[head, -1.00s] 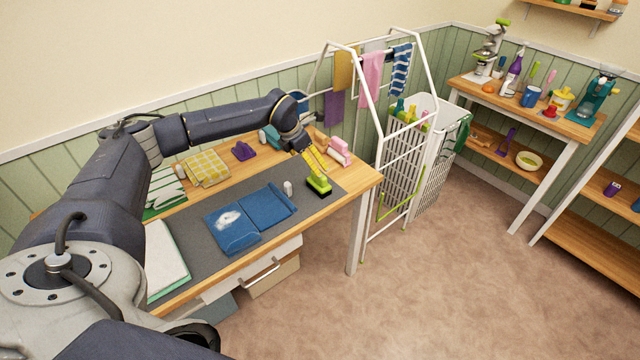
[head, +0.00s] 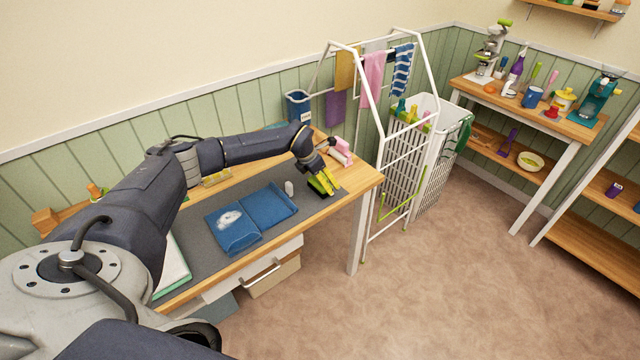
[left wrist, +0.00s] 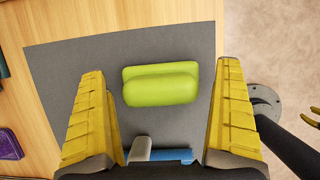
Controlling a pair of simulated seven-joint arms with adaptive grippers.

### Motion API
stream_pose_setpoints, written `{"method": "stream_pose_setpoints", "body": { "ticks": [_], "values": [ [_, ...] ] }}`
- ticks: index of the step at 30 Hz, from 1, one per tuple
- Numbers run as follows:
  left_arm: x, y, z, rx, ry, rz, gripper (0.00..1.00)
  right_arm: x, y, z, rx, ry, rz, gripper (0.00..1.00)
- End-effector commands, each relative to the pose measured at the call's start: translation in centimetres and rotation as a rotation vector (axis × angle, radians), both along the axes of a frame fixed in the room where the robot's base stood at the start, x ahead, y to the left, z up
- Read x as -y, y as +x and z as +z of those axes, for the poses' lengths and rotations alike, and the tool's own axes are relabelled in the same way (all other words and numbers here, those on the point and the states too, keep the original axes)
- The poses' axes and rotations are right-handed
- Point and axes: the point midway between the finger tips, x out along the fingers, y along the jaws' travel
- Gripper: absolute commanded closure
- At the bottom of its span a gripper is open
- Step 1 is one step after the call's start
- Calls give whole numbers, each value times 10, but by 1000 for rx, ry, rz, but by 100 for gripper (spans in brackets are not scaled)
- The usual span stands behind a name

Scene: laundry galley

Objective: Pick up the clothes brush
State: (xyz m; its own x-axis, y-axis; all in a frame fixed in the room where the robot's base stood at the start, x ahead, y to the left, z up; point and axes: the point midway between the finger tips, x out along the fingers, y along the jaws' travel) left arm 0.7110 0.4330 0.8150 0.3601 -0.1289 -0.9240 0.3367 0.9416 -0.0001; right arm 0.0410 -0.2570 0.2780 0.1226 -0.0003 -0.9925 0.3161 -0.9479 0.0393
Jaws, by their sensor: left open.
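The clothes brush (left wrist: 160,84) is lime green with a rounded, blocky body. It lies on the grey mat (left wrist: 70,75) near the right end of the table. In the left wrist view it sits between and slightly beyond the two yellow fingers, apart from both. My left gripper (head: 324,186) is open above the brush and largely covers it in the head view. At the right edge of the left wrist view, dark arm parts and small yellow finger-like pieces (left wrist: 266,97) show, probably my right gripper; its opening is unclear.
A folded blue garment (head: 268,205) with a white patch lies on the mat left of the brush. A small white item (head: 289,188) stands close by. Pink items (head: 341,152) lie behind the gripper. A white drying rack (head: 405,160) stands just past the table's right end.

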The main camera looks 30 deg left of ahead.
Motion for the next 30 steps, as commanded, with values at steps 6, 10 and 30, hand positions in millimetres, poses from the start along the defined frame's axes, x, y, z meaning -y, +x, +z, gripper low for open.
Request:
{"method": "stream_pose_setpoints", "body": {
  "ticks": [6,10,30],
  "values": [
    [3,8,-20,-1,-2,1,0,0,0,0,0,0,0,56],
    [3,10,-24,1,0,0,0,0,0,0,0,0,0,56],
    [3,9,-24,0,0,0,48,0,0,0,0,0,0,56]
  ]
}}
